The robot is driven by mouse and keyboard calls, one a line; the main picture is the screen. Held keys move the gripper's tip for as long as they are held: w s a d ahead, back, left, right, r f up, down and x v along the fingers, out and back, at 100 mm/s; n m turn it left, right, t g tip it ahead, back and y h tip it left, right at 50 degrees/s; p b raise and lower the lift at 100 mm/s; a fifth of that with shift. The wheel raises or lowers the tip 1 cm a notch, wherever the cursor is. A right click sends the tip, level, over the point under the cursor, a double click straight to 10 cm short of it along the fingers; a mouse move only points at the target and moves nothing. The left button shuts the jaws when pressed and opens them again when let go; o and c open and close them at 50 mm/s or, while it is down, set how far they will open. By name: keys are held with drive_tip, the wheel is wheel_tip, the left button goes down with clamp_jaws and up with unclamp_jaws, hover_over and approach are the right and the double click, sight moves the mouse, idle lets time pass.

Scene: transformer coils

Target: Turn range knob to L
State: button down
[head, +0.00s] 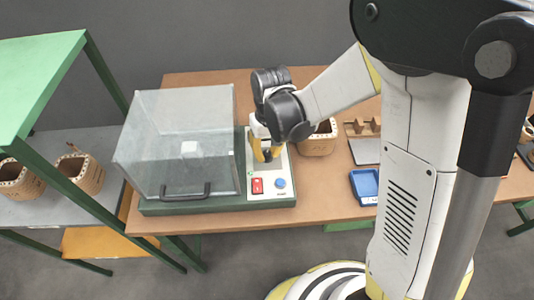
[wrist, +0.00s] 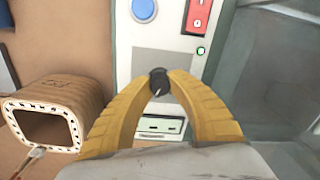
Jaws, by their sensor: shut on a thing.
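The range knob (wrist: 158,82) is a small black knob with a pale pointer mark, on the light panel of the machine in the wrist view. My gripper (wrist: 160,86) has its yellow fingers closed around the knob, one on each side. In the head view my gripper (head: 264,155) is over the machine's panel (head: 268,186), and the knob is hidden there. The letters around the knob cannot be read.
A blue button (wrist: 144,9), a red switch (wrist: 197,15) and a green lamp (wrist: 201,50) sit on the same panel. A clear cover (head: 180,145) stands left of the panel in the head view. A blue tray (head: 364,186) lies to the right.

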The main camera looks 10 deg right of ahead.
sight(269, 152)
drive_tip(key=m, duration=0.4)
drive_tip(key=shift+m, duration=0.4)
idle(0.4)
drive_tip(key=c, duration=1.2)
unclamp_jaws()
wheel_tip(269, 152, up, 12)
drive_tip(key=shift+d, duration=0.25)
